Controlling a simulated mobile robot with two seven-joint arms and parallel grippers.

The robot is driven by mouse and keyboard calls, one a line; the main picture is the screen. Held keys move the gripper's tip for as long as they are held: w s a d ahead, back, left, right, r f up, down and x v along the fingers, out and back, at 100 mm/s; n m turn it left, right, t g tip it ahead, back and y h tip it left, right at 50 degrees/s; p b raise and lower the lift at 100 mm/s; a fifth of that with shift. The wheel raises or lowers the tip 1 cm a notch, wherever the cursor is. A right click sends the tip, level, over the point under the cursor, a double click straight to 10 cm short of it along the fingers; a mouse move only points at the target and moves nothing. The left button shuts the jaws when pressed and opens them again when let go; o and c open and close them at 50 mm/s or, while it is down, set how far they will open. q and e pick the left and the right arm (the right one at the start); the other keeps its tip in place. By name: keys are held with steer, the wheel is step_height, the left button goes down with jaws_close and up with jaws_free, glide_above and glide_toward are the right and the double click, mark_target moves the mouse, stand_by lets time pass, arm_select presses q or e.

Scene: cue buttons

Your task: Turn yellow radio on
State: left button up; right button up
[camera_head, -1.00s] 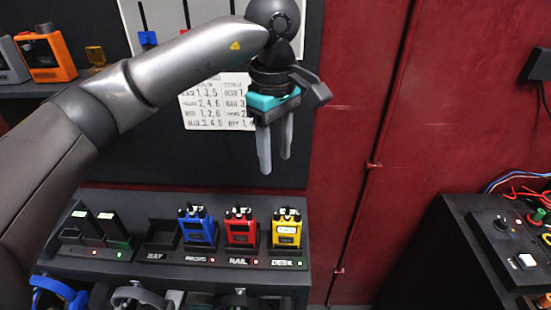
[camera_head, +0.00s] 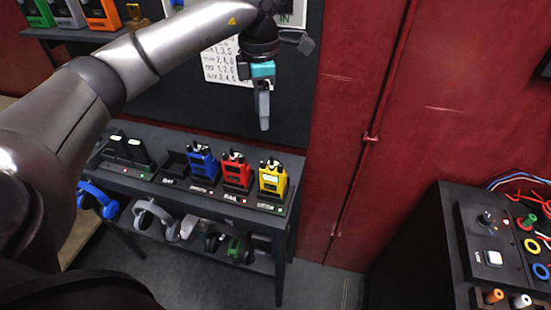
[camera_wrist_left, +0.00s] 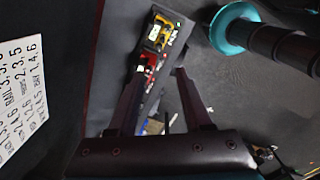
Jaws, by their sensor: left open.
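The yellow radio (camera_head: 272,178) stands upright in the rightmost slot of the dark dock shelf (camera_head: 296,172). A small light (camera_head: 279,209) at its base looks green. The yellow radio also shows in the left wrist view (camera_wrist_left: 159,32), beyond the fingers. My left gripper (camera_head: 264,125) points down, above and apart from the yellow radio. It is open and empty; its two spread fingers show in the left wrist view (camera_wrist_left: 155,78). My right gripper is not in view.
A red radio (camera_head: 236,172) and a blue radio (camera_head: 203,163) stand left of the yellow one. Headphones (camera_head: 153,218) hang below the dock. A dark console (camera_head: 470,250) with knobs and cables stands at the right. Floor between them is clear.

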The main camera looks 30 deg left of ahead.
arm_select(q)
glide_toward(262, 161)
step_height(262, 161, down, 9)
steer(key=shift+r+p, duration=0.15)
steer(key=shift+p, duration=0.45)
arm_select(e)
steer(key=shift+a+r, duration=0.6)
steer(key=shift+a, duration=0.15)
arm_select(q)
jaws_close()
